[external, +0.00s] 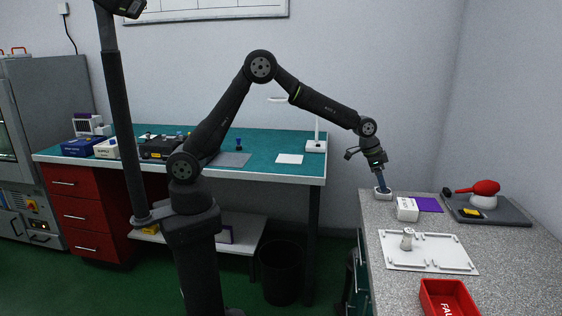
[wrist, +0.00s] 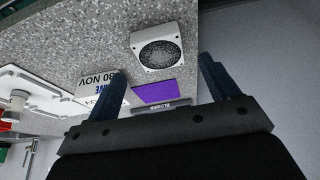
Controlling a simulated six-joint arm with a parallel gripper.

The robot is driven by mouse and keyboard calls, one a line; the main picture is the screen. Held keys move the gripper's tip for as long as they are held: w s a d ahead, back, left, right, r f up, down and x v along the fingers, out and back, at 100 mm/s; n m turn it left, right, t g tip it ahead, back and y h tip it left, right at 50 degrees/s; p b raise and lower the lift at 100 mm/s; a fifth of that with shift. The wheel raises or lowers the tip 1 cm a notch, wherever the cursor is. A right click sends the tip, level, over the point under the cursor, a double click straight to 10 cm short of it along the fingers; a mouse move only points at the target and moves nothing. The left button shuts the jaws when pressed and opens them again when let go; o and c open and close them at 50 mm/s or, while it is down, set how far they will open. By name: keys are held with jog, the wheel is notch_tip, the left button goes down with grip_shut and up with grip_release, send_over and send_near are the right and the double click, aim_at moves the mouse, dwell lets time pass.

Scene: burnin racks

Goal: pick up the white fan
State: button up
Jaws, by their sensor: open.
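The white fan (wrist: 157,46) is a white square housing with a dark round grille. In the wrist view it lies ahead of my fingertips, between the lines of the two fingers. In the external view the fan (external: 384,195) sits at the far left edge of the grey speckled counter, partly covered by my gripper (external: 381,187), which points down just over it. In the wrist view my gripper (wrist: 163,68) is open with nothing between its fingers. I cannot tell whether the fingers touch the fan.
A purple mat (external: 429,204) with a dark label strip and a white printed box (external: 407,209) lie close to the fan. A white tray (external: 455,265), a red bin (external: 446,296) and a dark pad (external: 505,217) with a red-topped device take up more of the counter (external: 520,265).

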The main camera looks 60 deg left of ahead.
jog(key=x, duration=0.4)
jog(key=shift+a, duration=0.15)
jog(key=c, duration=1.1)
